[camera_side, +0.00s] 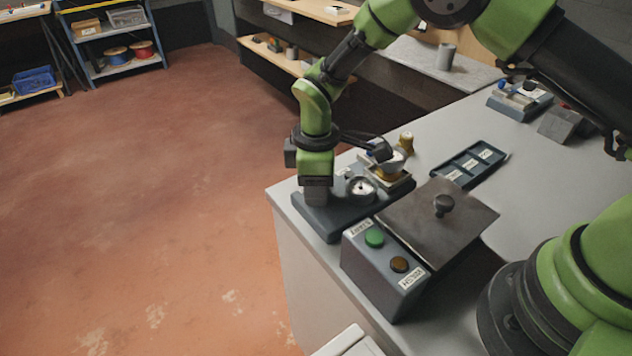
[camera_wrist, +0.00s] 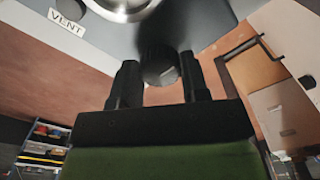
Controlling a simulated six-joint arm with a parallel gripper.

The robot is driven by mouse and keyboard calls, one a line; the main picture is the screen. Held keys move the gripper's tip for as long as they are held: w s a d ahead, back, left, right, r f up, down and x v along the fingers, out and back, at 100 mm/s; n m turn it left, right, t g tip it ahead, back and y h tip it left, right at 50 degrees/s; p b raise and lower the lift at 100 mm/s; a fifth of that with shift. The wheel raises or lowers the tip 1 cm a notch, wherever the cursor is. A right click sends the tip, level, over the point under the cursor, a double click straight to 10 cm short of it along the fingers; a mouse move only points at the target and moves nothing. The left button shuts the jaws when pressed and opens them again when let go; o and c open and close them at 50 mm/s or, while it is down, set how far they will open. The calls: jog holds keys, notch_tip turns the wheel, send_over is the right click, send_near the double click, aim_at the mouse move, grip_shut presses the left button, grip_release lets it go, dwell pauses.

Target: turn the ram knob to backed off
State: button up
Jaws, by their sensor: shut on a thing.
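The ram knob (camera_wrist: 160,66) is a dark round knob at the edge of a grey-blue press base (camera_side: 330,224). In the wrist view it sits between the two black fingers of my gripper (camera_wrist: 159,82), which is shut on it. In the side view my gripper (camera_side: 317,192) is at the left end of the base and hides the knob. A round dial gauge (camera_side: 361,188) stands on the base just to the right. I cannot read the knob's setting. A VENT label (camera_wrist: 67,22) shows on the base in the wrist view.
A control box (camera_side: 386,268) with a green and an amber button stands in front, beside a dark plate (camera_side: 438,222) with a black knob. A dark compartment tray (camera_side: 469,164) and a brass-coloured piece (camera_side: 406,141) lie behind. The bench's left edge is close to my gripper.

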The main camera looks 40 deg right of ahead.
jog(key=shift+n, duration=0.3)
jog(key=o, duration=0.9)
notch_tip(320, 180, up, 10)
dwell(0.4)
